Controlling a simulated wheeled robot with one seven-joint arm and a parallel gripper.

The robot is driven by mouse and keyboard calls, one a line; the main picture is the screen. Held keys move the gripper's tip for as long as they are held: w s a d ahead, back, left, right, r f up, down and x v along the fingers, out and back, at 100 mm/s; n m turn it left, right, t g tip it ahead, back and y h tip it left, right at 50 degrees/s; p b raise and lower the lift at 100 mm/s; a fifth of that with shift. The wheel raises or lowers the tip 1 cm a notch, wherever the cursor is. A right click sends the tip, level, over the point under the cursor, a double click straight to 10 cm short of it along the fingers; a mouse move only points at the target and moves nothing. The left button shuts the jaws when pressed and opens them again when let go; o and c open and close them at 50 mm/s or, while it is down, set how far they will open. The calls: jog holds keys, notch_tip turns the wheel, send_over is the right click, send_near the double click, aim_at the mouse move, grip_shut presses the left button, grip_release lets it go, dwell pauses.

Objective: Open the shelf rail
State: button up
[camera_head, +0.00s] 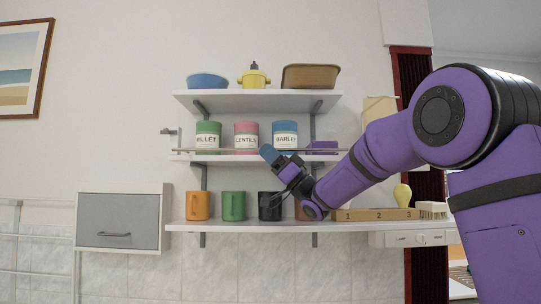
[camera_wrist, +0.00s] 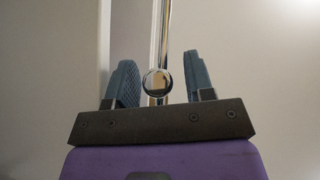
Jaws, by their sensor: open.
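The shelf rail (camera_head: 208,151) is a thin metal bar along the front of the middle shelf (camera_head: 185,158), in front of the canisters. In the wrist view, a shiny chrome rod (camera_wrist: 164,28) with a round knob-like end (camera_wrist: 156,83) appears between my fingers. My gripper (camera_head: 269,154) is at the rail's height, in front of the middle shelf right of its centre. In the wrist view my gripper (camera_wrist: 159,60) is open, with one blue finger on each side of the rod. I see no clear contact. My gripper hides part of the rail.
Canisters labelled MILLET (camera_head: 208,136), LENTIL (camera_head: 246,136) and BARLEY (camera_head: 285,135) stand behind the rail. Below are an orange mug (camera_head: 197,206), a green mug (camera_head: 233,206) and a black mug (camera_head: 269,207), close under my gripper. A grey cabinet (camera_head: 120,222) hangs lower left.

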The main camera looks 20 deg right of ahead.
grip_shut()
jog(key=shift+s+r+m+t+h, duration=0.1)
jog(key=shift+r+m+t+h, duration=0.2)
jog(key=shift+m+t+h, duration=0.45)
jog(key=shift+r+m+t+h, duration=0.25)
jog(key=shift+m+t+h, duration=0.65)
jog(key=shift+m, duration=0.75)
grip_release()
jog(key=v, duration=1.1)
jog(key=shift+f, duration=0.15)
jog(key=shift+a, duration=0.15)
